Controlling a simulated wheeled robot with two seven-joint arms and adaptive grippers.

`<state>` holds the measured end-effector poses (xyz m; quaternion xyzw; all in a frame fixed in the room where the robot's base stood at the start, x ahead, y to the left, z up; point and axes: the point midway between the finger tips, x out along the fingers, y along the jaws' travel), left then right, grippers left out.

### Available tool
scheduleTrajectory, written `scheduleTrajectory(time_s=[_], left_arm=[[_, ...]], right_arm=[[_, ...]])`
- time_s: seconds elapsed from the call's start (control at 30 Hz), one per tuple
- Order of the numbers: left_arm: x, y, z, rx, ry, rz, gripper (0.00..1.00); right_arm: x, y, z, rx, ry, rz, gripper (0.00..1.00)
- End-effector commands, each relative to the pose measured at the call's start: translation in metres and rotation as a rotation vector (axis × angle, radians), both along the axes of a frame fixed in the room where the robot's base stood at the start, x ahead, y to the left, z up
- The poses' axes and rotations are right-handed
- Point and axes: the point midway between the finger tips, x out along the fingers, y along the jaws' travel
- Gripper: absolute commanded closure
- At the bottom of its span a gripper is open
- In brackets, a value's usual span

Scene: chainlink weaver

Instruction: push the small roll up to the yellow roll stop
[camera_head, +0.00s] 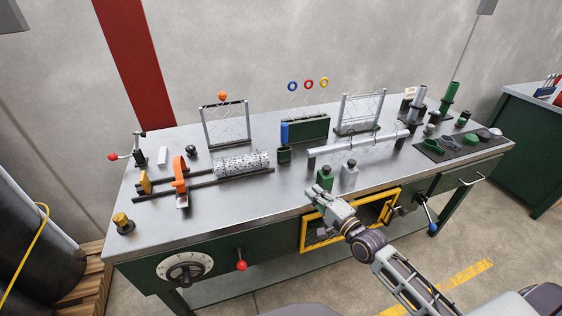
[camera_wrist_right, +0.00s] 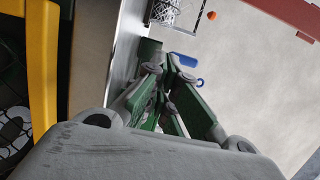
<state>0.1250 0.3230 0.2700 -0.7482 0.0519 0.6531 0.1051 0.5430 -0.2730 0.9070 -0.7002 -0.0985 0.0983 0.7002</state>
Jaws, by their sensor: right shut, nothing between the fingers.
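The small roll (camera_head: 242,163), a roll of silvery wire mesh, lies along two dark rails on the left half of the bench. It also shows in part at the top of the right wrist view (camera_wrist_right: 165,11). The yellow roll stop (camera_head: 145,183) stands at the rails' left end, with an orange bracket (camera_head: 180,178) between it and the roll. The roll is apart from the yellow stop. My right gripper (camera_head: 313,194) is shut and empty near the bench's front edge, to the right of and nearer than the roll. My left gripper is not in view.
A blue-handled holder (camera_head: 284,140) stands right of the roll. The bench top before the rails is clear.

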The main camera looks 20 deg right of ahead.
Motion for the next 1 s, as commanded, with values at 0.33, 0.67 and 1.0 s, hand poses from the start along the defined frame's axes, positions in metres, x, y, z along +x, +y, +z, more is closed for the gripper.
scheduleTrajectory(time_s=[0.33,0.67,1.0], left_arm=[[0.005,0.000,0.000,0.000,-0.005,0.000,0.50],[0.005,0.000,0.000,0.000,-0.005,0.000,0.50],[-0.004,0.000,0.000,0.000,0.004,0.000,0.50]], right_arm=[[0.004,0.001,0.000,0.000,-0.001,0.000,1.00],[0.021,0.006,0.001,0.001,-0.002,0.000,1.00],[0.045,0.012,0.000,0.001,-0.001,-0.001,1.00]])
